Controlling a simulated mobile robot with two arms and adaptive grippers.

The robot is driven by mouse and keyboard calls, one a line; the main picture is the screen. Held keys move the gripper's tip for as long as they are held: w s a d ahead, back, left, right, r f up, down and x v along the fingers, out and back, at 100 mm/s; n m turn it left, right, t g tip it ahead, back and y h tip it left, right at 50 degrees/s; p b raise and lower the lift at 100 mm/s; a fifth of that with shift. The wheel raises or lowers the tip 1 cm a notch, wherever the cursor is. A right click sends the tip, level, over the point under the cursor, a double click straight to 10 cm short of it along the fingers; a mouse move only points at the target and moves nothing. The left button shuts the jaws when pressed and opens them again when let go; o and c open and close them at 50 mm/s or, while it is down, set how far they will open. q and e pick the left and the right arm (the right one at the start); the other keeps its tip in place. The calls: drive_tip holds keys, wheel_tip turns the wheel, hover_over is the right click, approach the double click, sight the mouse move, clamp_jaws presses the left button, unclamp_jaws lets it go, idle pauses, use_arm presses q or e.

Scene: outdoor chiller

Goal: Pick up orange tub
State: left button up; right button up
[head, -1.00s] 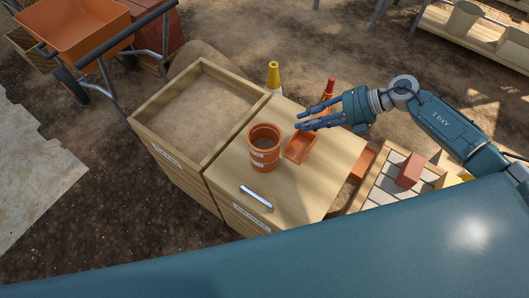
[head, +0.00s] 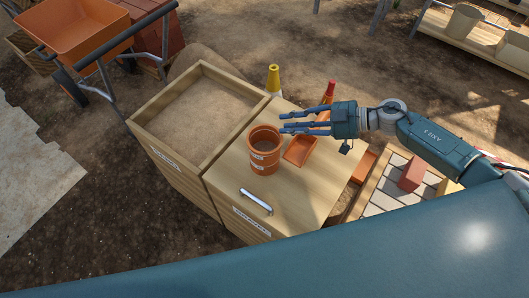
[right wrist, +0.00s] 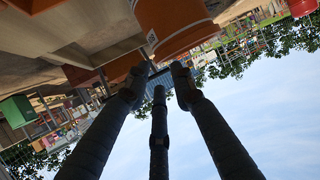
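The orange tub (head: 265,148) is round with pale labels. It stands upright on the wooden lid (head: 285,200) of the box, left of my right gripper. My right gripper (head: 287,124) comes in from the right with its fingers spread and empty. Its fingertips are just right of the tub's rim and look apart from it. In the right wrist view the tub (right wrist: 170,22) fills the top centre, beyond the open fingers (right wrist: 158,80). My left gripper is not in view.
A shallow orange tray (head: 300,151) lies right of the tub, below my right gripper. A yellow cone (head: 273,80) and a red-orange bottle-like object (head: 328,94) stand behind. A metal handle (head: 256,201) is in front. A sand-filled bin (head: 165,108) adjoins on the left.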

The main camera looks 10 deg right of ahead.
drive_tip(key=x, duration=0.5)
drive_tip(key=shift+a+f+p, duration=0.25)
drive_tip(key=shift+a+p, duration=0.05)
drive_tip(key=shift+p, duration=0.05)
drive_tip(key=shift+d, duration=0.1)
drive_tip(key=shift+c, duration=0.3)
clamp_jaws()
drive_tip(key=shift+r, duration=0.15)
